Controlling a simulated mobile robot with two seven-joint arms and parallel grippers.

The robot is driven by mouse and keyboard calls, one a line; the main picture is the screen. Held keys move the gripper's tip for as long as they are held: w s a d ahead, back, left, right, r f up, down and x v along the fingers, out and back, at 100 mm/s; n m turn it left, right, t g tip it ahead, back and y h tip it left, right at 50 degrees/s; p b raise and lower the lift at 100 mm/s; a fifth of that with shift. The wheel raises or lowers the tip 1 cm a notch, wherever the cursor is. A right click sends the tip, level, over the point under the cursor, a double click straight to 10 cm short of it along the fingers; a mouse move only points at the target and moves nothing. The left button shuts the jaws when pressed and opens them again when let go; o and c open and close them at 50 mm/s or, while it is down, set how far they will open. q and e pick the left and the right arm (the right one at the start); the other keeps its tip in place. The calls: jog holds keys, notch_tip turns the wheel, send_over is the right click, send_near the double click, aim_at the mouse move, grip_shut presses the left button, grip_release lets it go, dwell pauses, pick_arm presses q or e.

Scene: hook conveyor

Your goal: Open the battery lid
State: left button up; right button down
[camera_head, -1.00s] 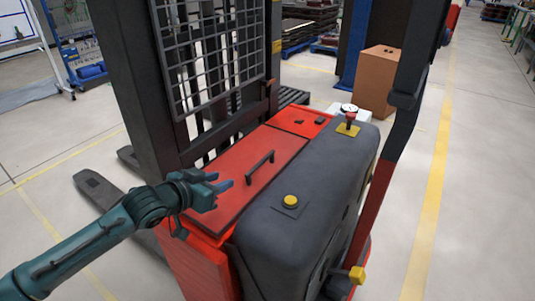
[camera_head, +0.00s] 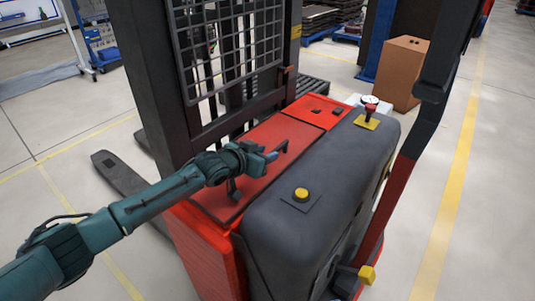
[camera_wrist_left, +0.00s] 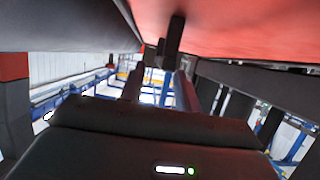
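The battery lid (camera_head: 255,143) is a flat red panel on top of the truck body, lying closed. It carries a dark bar handle (camera_head: 283,148), partly hidden behind my left gripper (camera_head: 271,157). The left gripper is above the lid, with its fingertips at the handle. In the left wrist view the red lid (camera_wrist_left: 230,20) fills the top, and the handle (camera_wrist_left: 173,38) shows dark against it. The two dark fingers (camera_wrist_left: 158,90) stand apart there, with the handle just beyond or between them; I cannot tell whether they touch it. My right gripper is not in view.
A dark grey cover (camera_head: 320,165) with a yellow button (camera_head: 301,194) lies right of the lid. A red knob (camera_head: 370,105) stands on it. The black mast with mesh guard (camera_head: 230,45) rises behind. A dark and red post (camera_head: 415,130) stands at right.

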pick_arm(q)
jog(key=shift+x, duration=0.8)
jog(key=shift+c, duration=0.5)
grip_shut()
